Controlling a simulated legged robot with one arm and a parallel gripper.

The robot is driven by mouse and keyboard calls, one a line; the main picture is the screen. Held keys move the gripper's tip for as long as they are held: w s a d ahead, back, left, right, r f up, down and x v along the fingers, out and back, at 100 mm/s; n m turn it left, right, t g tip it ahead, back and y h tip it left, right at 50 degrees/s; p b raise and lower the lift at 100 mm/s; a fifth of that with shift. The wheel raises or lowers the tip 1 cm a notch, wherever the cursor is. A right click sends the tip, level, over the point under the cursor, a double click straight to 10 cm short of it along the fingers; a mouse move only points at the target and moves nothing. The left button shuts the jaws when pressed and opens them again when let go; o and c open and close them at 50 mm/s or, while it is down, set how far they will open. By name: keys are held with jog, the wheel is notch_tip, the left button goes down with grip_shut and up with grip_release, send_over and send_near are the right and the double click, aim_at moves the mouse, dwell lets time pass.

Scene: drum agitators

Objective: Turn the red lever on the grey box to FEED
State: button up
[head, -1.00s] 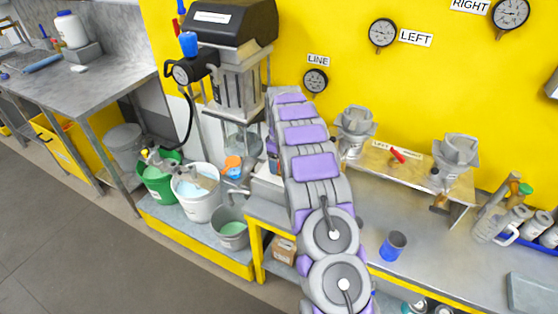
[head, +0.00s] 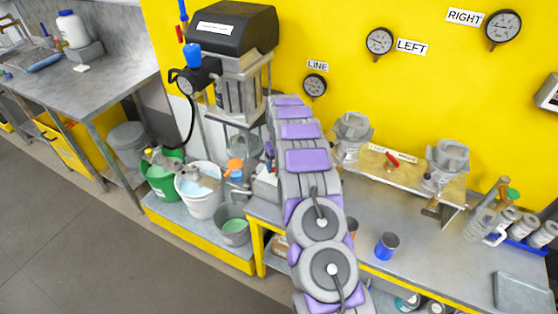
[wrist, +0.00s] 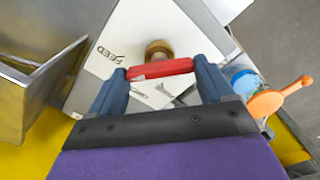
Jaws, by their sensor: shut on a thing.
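The grey box (wrist: 92,66) shows in the wrist view as a pale face with a FEED label, upside down in the picture, left of a brass-coloured hub (wrist: 158,50). The red lever (wrist: 146,70) lies across the picture just below the hub. My gripper (wrist: 162,69) has its two blue fingers at either end of the lever and is shut on it. A second label is partly hidden behind the lever and fingers. In the head view the box (head: 265,186) is mostly hidden behind my arm, and my gripper is out of sight.
An orange scoop (wrist: 280,97) and a blue item (wrist: 246,82) lie right of the box in the wrist view. Buckets (head: 200,200) stand left of my arm. Another red lever (head: 392,161) is on a shelf at right. A blue cup (head: 387,245) stands on the bench.

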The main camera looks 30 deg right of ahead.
jog(key=shift+s+f+m+p, duration=0.15)
jog(key=shift+m+p, duration=0.15)
jog(key=shift+m, duration=0.3)
jog(key=o, duration=0.9)
jog(key=shift+o, duration=0.2)
notch_tip(320, 180, up, 18)
jog(key=p, duration=0.2)
jog(key=shift+f, duration=0.25)
jog(key=shift+d, duration=0.1)
